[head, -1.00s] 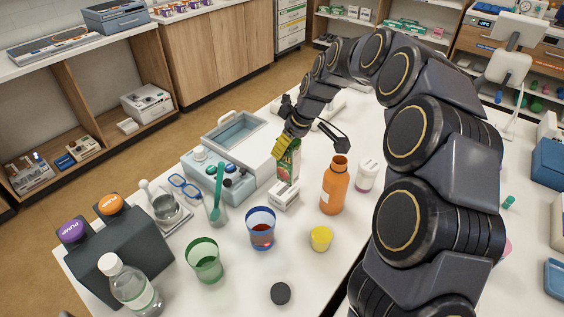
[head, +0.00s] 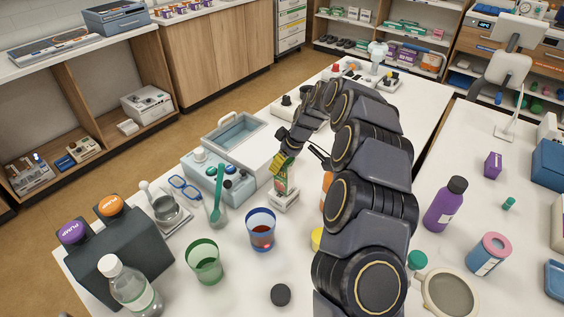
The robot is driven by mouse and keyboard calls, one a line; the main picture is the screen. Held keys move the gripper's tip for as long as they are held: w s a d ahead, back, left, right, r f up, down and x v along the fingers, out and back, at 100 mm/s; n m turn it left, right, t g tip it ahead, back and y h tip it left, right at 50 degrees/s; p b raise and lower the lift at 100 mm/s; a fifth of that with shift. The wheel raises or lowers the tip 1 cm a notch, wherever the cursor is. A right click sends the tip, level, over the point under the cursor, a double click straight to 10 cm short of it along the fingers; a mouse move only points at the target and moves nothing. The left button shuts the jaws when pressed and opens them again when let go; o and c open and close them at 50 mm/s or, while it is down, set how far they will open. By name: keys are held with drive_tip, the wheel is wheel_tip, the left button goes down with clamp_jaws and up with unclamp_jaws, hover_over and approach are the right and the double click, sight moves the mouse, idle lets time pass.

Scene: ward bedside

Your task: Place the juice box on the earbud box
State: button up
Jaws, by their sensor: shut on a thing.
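The juice box (head: 281,183), green and orange with a white lower part, stands roughly upright in my gripper (head: 281,166). My gripper is shut on its upper part, with yellow finger pads showing. The earbud box (head: 286,203) is a small white box on the white table, directly under the juice box in the head view. The juice box's lower end meets the top of the earbud box in the picture; whether it rests there or hovers just above, I cannot tell. My gripper and wrist hide the top of the juice box.
A blue cup (head: 261,229) with red contents and a green cup (head: 205,262) stand in front. A pale blue device (head: 235,188) and an open white container (head: 239,135) are at left. My arm mostly hides an orange bottle (head: 327,186) and a yellow cup (head: 317,238) at right.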

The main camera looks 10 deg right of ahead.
drive_tip(key=shift+f, duration=0.15)
drive_tip(key=o, duration=1)
drive_tip(key=shift+o, duration=0.2)
